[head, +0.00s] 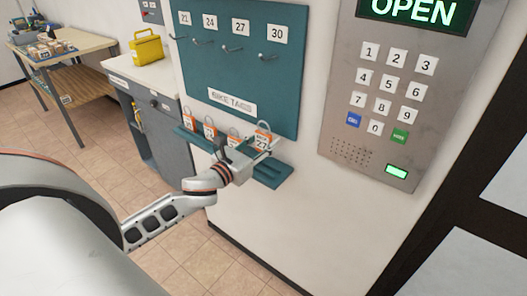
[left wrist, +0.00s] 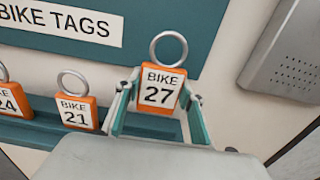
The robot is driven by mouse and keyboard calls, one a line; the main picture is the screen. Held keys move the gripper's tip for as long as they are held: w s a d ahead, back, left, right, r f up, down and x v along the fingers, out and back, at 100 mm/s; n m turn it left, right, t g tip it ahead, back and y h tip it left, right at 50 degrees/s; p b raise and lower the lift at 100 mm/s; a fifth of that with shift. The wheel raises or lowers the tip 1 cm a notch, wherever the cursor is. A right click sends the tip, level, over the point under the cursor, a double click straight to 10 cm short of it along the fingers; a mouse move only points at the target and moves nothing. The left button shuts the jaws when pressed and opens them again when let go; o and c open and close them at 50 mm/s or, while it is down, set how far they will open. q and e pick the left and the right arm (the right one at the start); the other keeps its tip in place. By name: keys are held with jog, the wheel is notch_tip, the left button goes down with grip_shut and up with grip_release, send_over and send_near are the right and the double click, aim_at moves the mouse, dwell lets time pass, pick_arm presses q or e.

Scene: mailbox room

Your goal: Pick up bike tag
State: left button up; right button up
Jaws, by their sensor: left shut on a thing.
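The orange bike tag 27 (head: 262,141) has a white label and a metal ring on top. It is at the right of a row of tags on the teal ledge (head: 273,174). My left gripper (head: 246,151) is at this tag. In the left wrist view, tag 27 (left wrist: 161,88) stands upright between the two fingers of my left gripper (left wrist: 158,106), which is shut on it. My right gripper is not in view.
Bike tag 21 (left wrist: 77,111) and bike tag 24 (left wrist: 10,100) stand close on the left. A teal board (head: 228,68) with numbered hooks is above. A metal keypad panel (head: 385,110) is to the right. A grey cabinet (head: 160,115) and a wooden table (head: 85,45) stand left.

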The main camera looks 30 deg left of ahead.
pick_arm(q)
notch_tip(320, 180, up, 13)
jog(key=p, duration=0.2)
jog(key=shift+p, duration=0.3)
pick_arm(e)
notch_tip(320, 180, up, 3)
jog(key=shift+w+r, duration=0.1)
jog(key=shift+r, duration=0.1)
